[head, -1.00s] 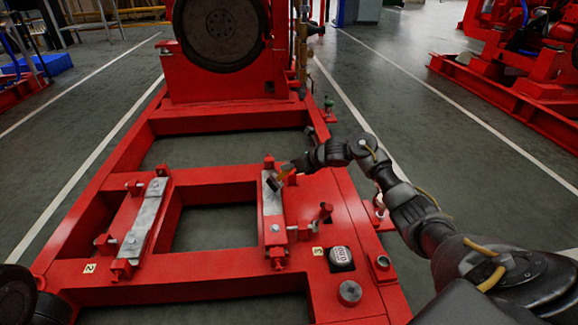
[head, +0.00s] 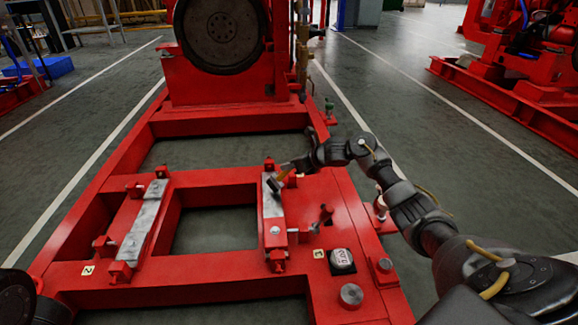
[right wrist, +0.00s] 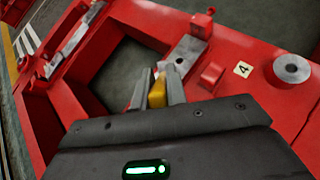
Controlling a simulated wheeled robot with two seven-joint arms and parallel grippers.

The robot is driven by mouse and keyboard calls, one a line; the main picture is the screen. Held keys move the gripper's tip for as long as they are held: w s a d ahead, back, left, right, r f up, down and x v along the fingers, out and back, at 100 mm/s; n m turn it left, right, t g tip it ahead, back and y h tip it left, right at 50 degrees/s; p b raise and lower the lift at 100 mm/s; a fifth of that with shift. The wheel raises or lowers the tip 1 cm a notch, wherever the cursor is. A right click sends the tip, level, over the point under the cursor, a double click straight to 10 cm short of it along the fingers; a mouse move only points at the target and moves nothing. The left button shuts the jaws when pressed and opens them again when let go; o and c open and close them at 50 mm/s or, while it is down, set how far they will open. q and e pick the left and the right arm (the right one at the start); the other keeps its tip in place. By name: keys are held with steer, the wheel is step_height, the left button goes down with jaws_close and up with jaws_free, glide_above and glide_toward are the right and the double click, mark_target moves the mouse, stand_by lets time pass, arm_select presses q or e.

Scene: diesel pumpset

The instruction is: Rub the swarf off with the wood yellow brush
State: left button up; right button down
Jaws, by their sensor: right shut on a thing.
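My right gripper (head: 298,165) is shut on the yellow brush (head: 284,174), whose dark head is over the far part of the right grey metal pad (head: 272,208) on the red frame. In the right wrist view the yellow handle (right wrist: 157,94) stands between the two fingers, and part of the grey pad (right wrist: 184,54) shows beyond them. Whether the bristles touch the pad cannot be told. A second grey pad (head: 146,217) lies on the left rail. No swarf can be made out at this size. My left gripper is out of view.
The red base frame (head: 220,280) has raised blocks and bolts beside the pads. A white-topped round part (head: 342,260) and a grey cylinder (head: 351,295) stand at its near right. A large dark wheel (head: 220,35) stands behind. Open floor (head: 440,120) lies to the right.

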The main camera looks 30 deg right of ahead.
steer(key=shift+s+a+r+p, duration=0.1)
steer(key=shift+s+a+p, duration=0.1)
steer(key=shift+s+p, duration=0.25)
steer(key=shift+s+a, duration=0.25)
steer(key=shift+s, duration=0.25)
steer(key=shift+s+p, duration=0.1)
steer(key=shift+p, duration=0.2)
steer(key=shift+s+a+f, duration=0.2)
steer(key=shift+s+a, duration=0.05)
steer(key=shift+s, duration=0.15)
